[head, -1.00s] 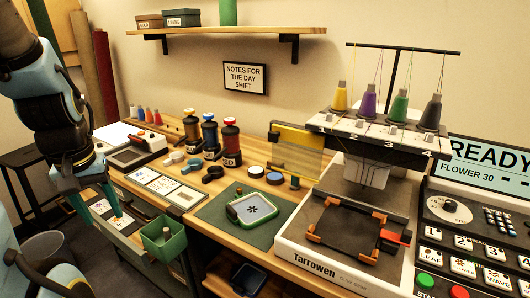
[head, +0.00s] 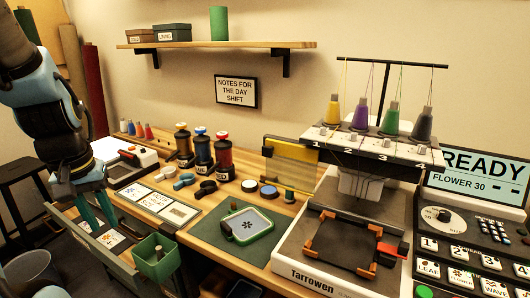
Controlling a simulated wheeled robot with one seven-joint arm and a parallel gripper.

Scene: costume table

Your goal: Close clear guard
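My gripper (head: 102,219) is at the left, low beside the table's front edge, far from the guard. Its teal fingers point down over an open drawer and look apart, with nothing seen between them.
A green mat (head: 202,232) holds a green-rimmed hoop (head: 247,224) left of the machine. Thread spools (head: 224,158) stand behind it. A green bin (head: 156,260) hangs at the table's front edge. A control panel (head: 470,235) with a READY screen (head: 485,172) stands at the right.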

